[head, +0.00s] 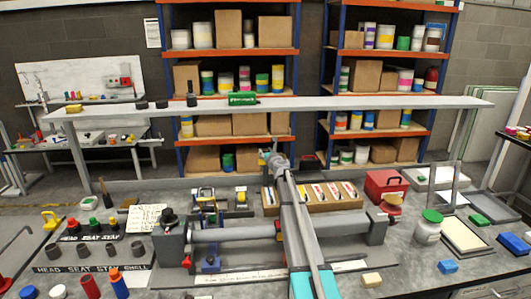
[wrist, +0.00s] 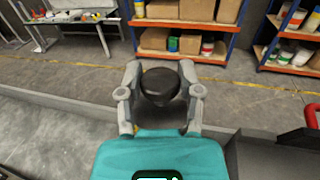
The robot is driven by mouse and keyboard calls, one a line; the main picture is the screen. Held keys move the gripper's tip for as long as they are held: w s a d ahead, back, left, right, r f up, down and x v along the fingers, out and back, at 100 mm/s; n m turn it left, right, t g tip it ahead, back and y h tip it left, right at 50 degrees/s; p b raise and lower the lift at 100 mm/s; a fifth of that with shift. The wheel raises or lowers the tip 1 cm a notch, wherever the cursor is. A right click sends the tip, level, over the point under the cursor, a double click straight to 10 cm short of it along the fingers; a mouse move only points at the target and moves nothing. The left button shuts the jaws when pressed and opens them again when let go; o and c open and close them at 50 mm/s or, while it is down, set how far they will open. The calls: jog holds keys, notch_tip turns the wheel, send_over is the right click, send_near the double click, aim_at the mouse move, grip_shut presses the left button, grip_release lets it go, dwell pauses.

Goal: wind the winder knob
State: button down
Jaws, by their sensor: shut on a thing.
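The winder knob (wrist: 161,86) is a dark, rounded knob in the middle of the wrist view. My gripper (wrist: 159,74) is shut on it, with one grey finger on each side. I cannot make out the held knob or the fingers there.
A long pale beam (head: 330,103) crosses behind my arm's end. A box of small packs (head: 322,207), a red case (head: 384,183) and a lidded white tub (head: 427,232) stand on the crowded bench. Shelves (head: 232,98) stand beyond, with open floor (wrist: 240,105) before them.

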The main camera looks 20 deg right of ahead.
jog(key=shift+n+y, duration=0.4)
jog(key=shift+y, duration=0.2)
jog(key=shift+w+d+n+y, duration=0.15)
jog(key=shift+n+y, duration=0.95)
jog(key=shift+y, duration=0.6)
jog(key=n+g+y, duration=0.2)
jog(key=y, duration=0.1)
jog(key=n+g+y, duration=0.2)
jog(key=n+y, duration=0.1)
jog(key=y, duration=0.1)
jog(key=shift+w+y, duration=0.1)
jog(key=shift+y, duration=0.2)
jog(key=n+g+y, duration=0.3)
jog(key=n+g, duration=0.1)
jog(key=shift+y, duration=0.3)
jog(key=shift+n+g+y, duration=0.7)
jog(key=shift+n+g, duration=0.2)
jog(key=shift+g, duration=0.6)
jog(key=shift+g, duration=0.3)
jog(key=shift+c, duration=1.3)
grip_release()
jog(key=shift+s, duration=0.2)
